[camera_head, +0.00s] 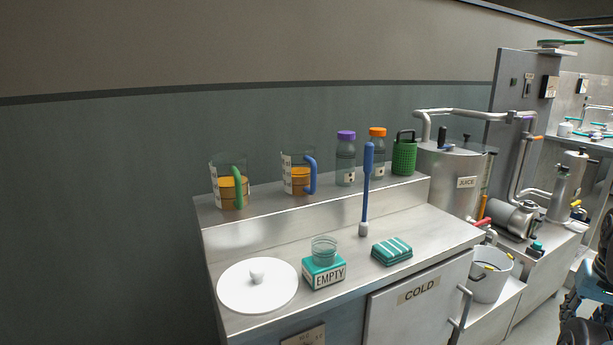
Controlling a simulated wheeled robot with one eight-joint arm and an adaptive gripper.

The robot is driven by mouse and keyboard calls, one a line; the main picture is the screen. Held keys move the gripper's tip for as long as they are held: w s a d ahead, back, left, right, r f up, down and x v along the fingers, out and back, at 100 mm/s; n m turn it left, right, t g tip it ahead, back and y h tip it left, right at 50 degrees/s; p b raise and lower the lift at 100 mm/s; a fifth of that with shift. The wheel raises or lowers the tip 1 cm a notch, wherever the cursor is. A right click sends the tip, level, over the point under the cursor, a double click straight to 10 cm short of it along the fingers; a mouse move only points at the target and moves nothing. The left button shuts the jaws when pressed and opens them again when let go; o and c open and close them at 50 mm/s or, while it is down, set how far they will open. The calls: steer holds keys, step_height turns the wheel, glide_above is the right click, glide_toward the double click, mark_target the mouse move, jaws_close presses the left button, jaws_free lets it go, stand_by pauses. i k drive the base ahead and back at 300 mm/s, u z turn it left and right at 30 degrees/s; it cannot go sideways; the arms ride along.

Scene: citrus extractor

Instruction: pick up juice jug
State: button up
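Two clear jugs holding orange juice stand upright on the raised back shelf of the counter. The left jug (232,191) has a green handle on its right side. The right jug (298,180) has a blue handle, also on its right side. No label on either one is readable. At the right edge of the picture, a dark part that looks like my gripper (584,312) shows low down, cut off by the frame. Its fingertips are not clear, so its opening cannot be told. It is far to the right of both jugs.
A juice tank (450,180) is further right.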

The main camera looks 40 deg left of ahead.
mark_target(300, 167)
steer(key=k, duration=1.1)
steer(key=u, duration=0.45)
